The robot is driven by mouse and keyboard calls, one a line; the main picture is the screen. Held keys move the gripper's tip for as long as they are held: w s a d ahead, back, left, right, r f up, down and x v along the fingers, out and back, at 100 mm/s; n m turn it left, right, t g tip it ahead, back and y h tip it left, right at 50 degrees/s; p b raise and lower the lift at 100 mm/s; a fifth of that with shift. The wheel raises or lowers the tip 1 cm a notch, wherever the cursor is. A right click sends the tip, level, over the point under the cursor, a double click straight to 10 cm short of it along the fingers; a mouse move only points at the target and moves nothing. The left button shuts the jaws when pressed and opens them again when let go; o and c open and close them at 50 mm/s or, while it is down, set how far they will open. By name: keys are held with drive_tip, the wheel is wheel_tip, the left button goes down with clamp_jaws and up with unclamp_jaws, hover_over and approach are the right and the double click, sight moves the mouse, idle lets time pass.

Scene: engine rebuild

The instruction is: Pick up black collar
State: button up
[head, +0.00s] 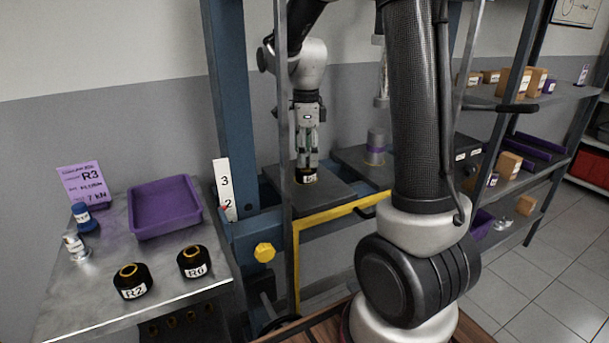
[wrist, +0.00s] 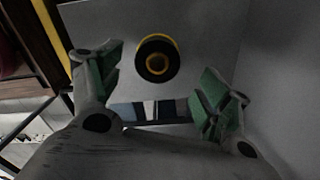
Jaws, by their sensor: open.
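A black collar (head: 306,176) with a yellow ring and a white label stands on a dark plate of the blue press frame in the head view. It also shows in the wrist view as a black ring with a yellow rim (wrist: 157,61), seen from above. My gripper (head: 307,168) points down right over it. In the wrist view my gripper (wrist: 160,88) is open, with the collar ahead of and between its green-padded fingers. Two more black collars, labelled R2 (head: 132,281) and R0 (head: 194,262), stand on the metal table at left.
A purple tray (head: 166,207) and a purple R3 card (head: 84,187) are on the metal table (head: 105,310). A grey cylinder with a purple band (head: 375,148) stands on a second dark plate at right. Blue posts and a thin grey upright flank the press plate (head: 325,198).

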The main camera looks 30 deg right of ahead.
sight(306, 168)
wheel_tip(306, 168, down, 5)
drive_tip(key=shift+s, duration=0.15)
drive_tip(key=shift+r, duration=0.1)
drive_tip(key=c, duration=1.5)
